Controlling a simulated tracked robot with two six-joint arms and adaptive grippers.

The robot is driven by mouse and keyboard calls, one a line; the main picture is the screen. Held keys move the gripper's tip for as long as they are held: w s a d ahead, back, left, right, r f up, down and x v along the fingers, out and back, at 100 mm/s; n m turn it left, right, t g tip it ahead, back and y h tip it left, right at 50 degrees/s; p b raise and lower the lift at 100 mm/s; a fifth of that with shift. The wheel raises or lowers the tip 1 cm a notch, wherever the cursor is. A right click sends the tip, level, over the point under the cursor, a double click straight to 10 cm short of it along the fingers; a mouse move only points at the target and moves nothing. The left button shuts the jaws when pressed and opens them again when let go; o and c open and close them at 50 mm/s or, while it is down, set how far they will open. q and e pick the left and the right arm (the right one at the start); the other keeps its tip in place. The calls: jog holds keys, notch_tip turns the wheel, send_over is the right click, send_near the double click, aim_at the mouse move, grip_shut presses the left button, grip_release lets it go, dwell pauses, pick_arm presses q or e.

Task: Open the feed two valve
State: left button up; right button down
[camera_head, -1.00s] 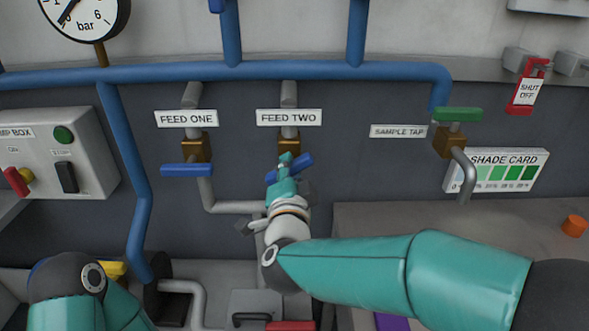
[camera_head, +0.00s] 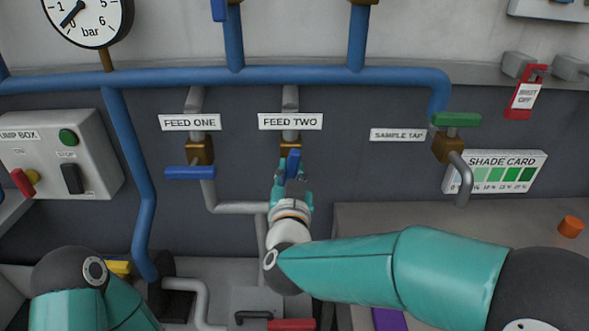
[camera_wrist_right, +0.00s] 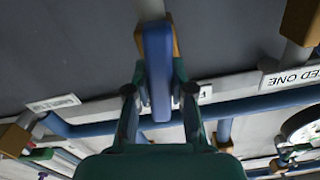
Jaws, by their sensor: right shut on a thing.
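The feed two valve has a brass body (camera_head: 291,137) on a grey pipe, under the sign reading FEED TWO (camera_head: 290,121). Its blue lever (camera_head: 293,163) now runs roughly in line with the pipe in the head view. My right gripper (camera_head: 292,180) is at the lever, its fingers on either side of it. In the right wrist view the blue lever (camera_wrist_right: 157,65) stands between the two fingers (camera_wrist_right: 158,95), with the brass body behind it. My left arm shows only at the bottom left; its gripper is out of the picture.
The feed one valve's blue lever (camera_head: 190,172) lies crosswise to the left. The sample tap's green handle (camera_head: 456,119) is to the right. A switch box (camera_head: 100,160) and gauge (camera_head: 85,15) are at the left. A blue pipe (camera_head: 270,75) crosses above.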

jog(key=shift+f+n, duration=0.3)
jog(key=shift+f, duration=0.25)
jog(key=shift+s, duration=0.1)
jog(key=c, duration=1)
grip_release()
jog(key=shift+r, duration=0.25)
jog(key=s, duration=1.1)
jog(key=shift+s, duration=0.4)
